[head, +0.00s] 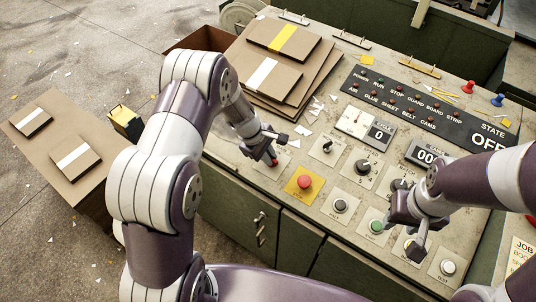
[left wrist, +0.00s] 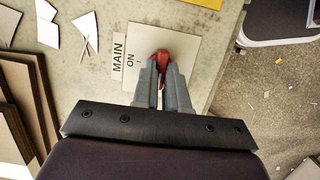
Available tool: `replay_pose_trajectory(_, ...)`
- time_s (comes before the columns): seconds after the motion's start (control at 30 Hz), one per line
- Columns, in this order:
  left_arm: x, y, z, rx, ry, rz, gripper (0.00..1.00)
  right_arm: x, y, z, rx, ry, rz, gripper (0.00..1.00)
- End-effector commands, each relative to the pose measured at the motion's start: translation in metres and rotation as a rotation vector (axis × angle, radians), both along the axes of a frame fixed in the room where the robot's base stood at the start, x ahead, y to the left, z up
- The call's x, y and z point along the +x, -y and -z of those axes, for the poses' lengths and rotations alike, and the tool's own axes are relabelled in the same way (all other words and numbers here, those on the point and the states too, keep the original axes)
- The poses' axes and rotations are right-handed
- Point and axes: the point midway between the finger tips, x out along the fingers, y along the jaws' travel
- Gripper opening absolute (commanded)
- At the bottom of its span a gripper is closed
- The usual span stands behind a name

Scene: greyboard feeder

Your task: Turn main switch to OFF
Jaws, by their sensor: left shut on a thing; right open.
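The main switch has a red handle (left wrist: 161,57) on a pale square plate (left wrist: 178,45) marked MAIN and ON in the left wrist view. In the head view the red handle (head: 273,162) shows just under my left fingertips. My left gripper (head: 270,152) is shut on the handle, and its fingers (left wrist: 162,82) hide part of it. The exact angle of the handle is hard to tell, and no OFF mark shows. The state display (head: 487,140) reads OFF. My right gripper (head: 418,247) is open and empty over the panel's lower right knobs and buttons.
A red button (head: 304,182) on a yellow plate lies right of the switch. Several knobs, including a black one (head: 362,167), fill the panel. Stacked greyboards (head: 285,75) lie behind it, with paper scraps nearby.

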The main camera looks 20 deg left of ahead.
Motion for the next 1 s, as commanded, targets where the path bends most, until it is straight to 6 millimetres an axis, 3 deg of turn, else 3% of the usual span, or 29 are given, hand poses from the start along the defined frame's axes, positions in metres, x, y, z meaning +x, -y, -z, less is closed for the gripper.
replay_pose_trajectory(0.07, 0.001, 0.0, -0.001, 0.0, 0.002, -0.003, 0.0, 0.0, 0.0, 0.0, 0.0, 0.0, 0.0, 0.43)
replay_pose_trajectory(0.1, 0.001, 0.0, -0.001, 0.0, 0.002, -0.003, 0.22, 0.0, 0.0, 0.0, 0.0, 0.0, 0.0, 0.43)
replay_pose_trajectory(0.17, 0.001, 0.0, -0.001, 0.0, 0.002, -0.003, 0.38, 0.0, 0.0, 0.0, 0.0, 0.0, 0.0, 0.43)
replay_pose_trajectory(0.43, 0.001, 0.0, -0.001, 0.0, 0.001, 0.0, 0.38, 0.0, 0.0, 0.0, 0.0, 0.0, 0.0, 0.43)
replay_pose_trajectory(0.53, 0.0, -0.003, -0.011, 0.0, 0.004, -0.001, 0.38, 0.0, 0.0, -0.001, 0.0, 0.0, 0.0, 0.43)
replay_pose_trajectory(0.8, -0.01, -0.026, -0.076, 0.001, 0.007, -0.002, 0.38, 0.0, 0.0, -0.002, 0.0, 0.0, 0.0, 0.43)
replay_pose_trajectory(1.0, -0.016, -0.037, -0.112, 0.0, 0.004, -0.001, 0.38, 0.0, 0.0, -0.002, 0.0, 0.0, 0.0, 0.43)
